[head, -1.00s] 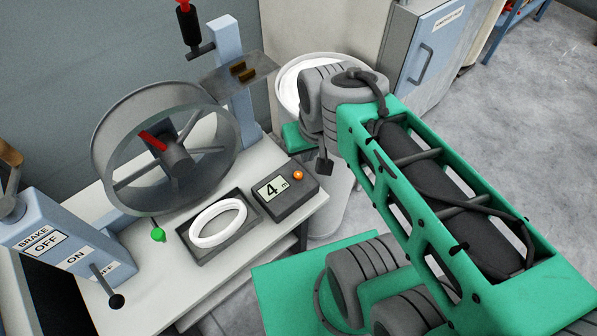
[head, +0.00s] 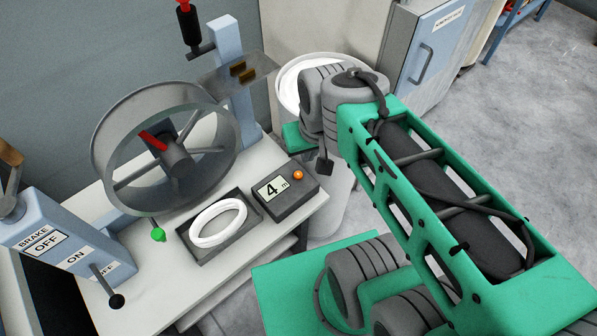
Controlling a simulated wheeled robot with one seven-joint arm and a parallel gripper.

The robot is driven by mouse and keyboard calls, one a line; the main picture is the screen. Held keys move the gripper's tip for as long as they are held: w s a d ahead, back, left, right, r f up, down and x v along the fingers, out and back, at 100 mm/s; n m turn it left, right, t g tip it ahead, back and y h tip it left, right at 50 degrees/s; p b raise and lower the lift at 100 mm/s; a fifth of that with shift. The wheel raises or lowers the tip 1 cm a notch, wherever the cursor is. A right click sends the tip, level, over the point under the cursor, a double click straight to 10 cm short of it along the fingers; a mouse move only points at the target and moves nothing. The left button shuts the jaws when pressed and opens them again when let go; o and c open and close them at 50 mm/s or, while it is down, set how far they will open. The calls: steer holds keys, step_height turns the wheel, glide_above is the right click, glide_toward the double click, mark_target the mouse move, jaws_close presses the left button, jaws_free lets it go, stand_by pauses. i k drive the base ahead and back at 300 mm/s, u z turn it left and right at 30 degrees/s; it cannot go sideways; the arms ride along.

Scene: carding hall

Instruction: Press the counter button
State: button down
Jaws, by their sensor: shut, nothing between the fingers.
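The counter (head: 285,205) is a dark grey box on the white machine top, right of the spoked wheel. Its pale display reads "4 m". A small round orange button (head: 298,175) sits on its upper right corner. Nothing covers the display or the button. My green and grey arm reaches in from the lower right, and its far joint is above and right of the counter in the picture. I cannot make out my gripper or its fingers in the head view.
A tray with a white ring (head: 218,223) lies left of the counter. The spoked wheel (head: 107,180) stands behind, and a blue brake box (head: 75,245) with a black-knobbed lever is at left. A white can (head: 292,82) and a blue-doored cabinet (head: 425,60) stand beyond my arm.

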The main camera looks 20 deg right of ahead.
mark_target(297, 174)
steer(key=u, duration=3.05)
steer(key=k, duration=1.2)
steer(key=u, duration=0.4)
